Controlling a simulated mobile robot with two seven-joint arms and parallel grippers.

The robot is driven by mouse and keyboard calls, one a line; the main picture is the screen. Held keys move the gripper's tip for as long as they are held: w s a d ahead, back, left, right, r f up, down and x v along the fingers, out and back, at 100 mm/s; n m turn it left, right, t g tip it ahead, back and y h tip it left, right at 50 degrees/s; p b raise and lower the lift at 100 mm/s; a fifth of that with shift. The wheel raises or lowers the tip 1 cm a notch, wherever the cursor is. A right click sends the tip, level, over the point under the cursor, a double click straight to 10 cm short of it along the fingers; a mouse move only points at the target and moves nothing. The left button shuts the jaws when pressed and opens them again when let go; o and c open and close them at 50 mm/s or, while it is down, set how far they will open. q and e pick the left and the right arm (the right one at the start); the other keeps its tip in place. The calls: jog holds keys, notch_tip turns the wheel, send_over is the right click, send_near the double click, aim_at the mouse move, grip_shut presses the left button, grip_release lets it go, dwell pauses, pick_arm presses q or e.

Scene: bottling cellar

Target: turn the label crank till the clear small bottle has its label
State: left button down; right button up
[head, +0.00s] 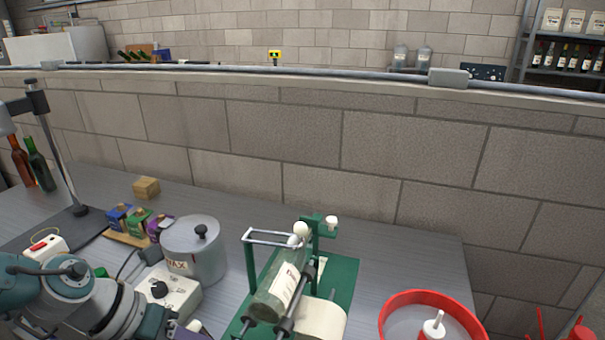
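The clear small bottle (267,306) lies tilted on the rollers of the green labelling machine (346,283). A pale label with print (286,281) shows on its upper side; whether it is fully wrapped round I cannot tell. A white label roll (321,319) sits beside the bottle. A white knob (332,222) stands by the machine's green post; I cannot tell whether it belongs to the crank. My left gripper (188,331) is at the bottom edge, left of the machine, near a small white piece; its fingers are partly cut off. My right gripper is out of view.
A grey wax pot (195,252) and a white control box (169,298) stand left of the machine. Small coloured boxes (139,221), a wooden block (146,188) and two bottles (39,166) are farther left. A red-rimmed basin (394,301) is at right. The bench behind the machine is clear.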

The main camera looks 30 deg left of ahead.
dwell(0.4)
pick_arm(q)
jog(key=c, duration=0.7)
grip_release()
jog(key=shift+c, duration=0.2)
jog(key=p+v, duration=0.1)
jog(key=v, duration=0.9)
jog(key=shift+p, duration=0.35)
jog(key=shift+c, duration=0.3)
